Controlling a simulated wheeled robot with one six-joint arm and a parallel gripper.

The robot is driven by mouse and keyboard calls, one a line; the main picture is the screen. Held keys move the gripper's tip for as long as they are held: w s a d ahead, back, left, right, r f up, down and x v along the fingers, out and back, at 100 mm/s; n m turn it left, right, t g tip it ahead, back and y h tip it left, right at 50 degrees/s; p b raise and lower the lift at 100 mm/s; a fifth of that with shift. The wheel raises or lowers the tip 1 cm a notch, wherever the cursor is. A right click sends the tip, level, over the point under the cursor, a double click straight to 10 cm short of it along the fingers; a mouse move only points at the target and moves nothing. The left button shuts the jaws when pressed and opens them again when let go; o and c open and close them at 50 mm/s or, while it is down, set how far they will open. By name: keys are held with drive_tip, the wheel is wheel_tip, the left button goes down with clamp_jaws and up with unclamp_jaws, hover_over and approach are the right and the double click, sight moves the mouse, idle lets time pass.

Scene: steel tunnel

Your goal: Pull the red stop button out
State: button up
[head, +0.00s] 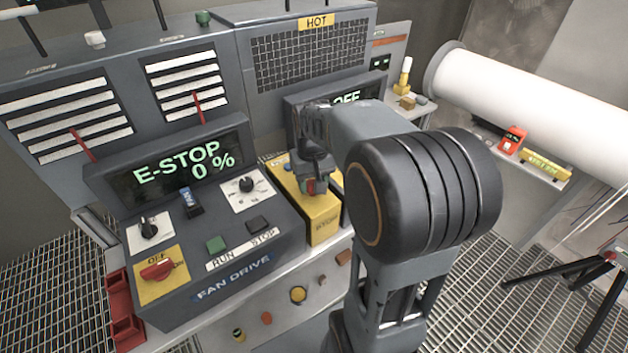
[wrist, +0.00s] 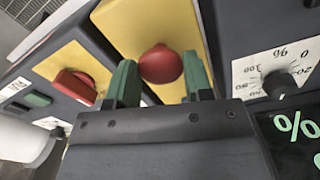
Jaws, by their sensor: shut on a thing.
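The red stop button (wrist: 161,64) is a round mushroom head on a yellow box, seen in the wrist view. My gripper (wrist: 160,82) has its two green fingers on either side of the button and is shut on it. In the head view my gripper (head: 312,186) is over the yellow box (head: 322,226), between the fan drive and the panel behind my arm. There the gripper and arm mostly hide the button. The fan drive display (head: 190,168) reads "E-STOP 0 %".
The fan drive panel has a dial (head: 246,185), a green run button (head: 216,244), a dark stop button (head: 257,224) and a red rotary switch (head: 157,269). In the wrist view another red switch (wrist: 75,85) is at left. A white pipe (head: 520,95) is at right.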

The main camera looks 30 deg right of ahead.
drive_tip(key=shift+c, duration=0.8)
drive_tip(key=shift+r+p, duration=0.6)
drive_tip(key=shift+r, duration=0.35)
drive_tip(key=shift+w+f, duration=0.1)
drive_tip(key=o, duration=1.3)
wheel_tip(320, 180, up, 14)
drive_tip(key=b, duration=0.1)
drive_tip(key=shift+f, duration=0.15)
